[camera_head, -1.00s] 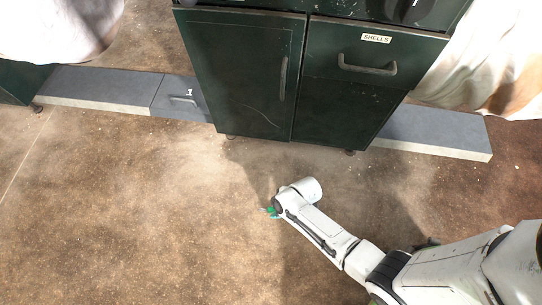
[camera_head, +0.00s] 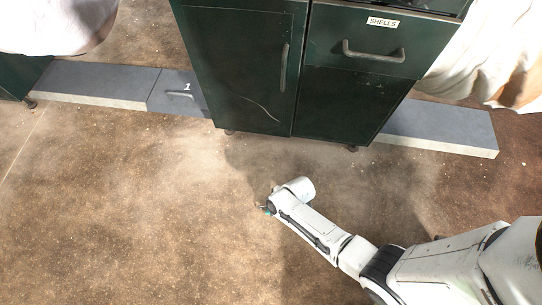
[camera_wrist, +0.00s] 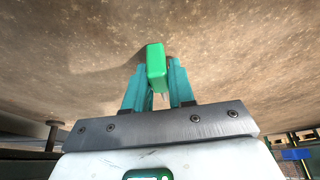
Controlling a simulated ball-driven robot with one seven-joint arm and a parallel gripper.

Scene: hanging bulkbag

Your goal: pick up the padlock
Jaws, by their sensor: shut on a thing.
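The padlock (camera_wrist: 155,62) shows in the wrist view as a bright green block between the tips of two teal fingers. My gripper (camera_wrist: 158,85) is shut on it. The padlock stands out past the fingertips, over brown floor. Its lower part is hidden between the fingers, and I cannot make out a shackle clearly. In the head view my gripper (camera_head: 266,208) is a small teal patch at the end of the white arm, low over the floor in front of the dark cabinet. The padlock cannot be made out there.
A dark green cabinet (camera_head: 245,75) with a door and a drawer labelled SHELLS stands ahead. A low grey plinth (camera_head: 100,82) runs out to its left, and another (camera_head: 440,128) to its right. White bags hang at both upper corners. The brown floor at left is clear.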

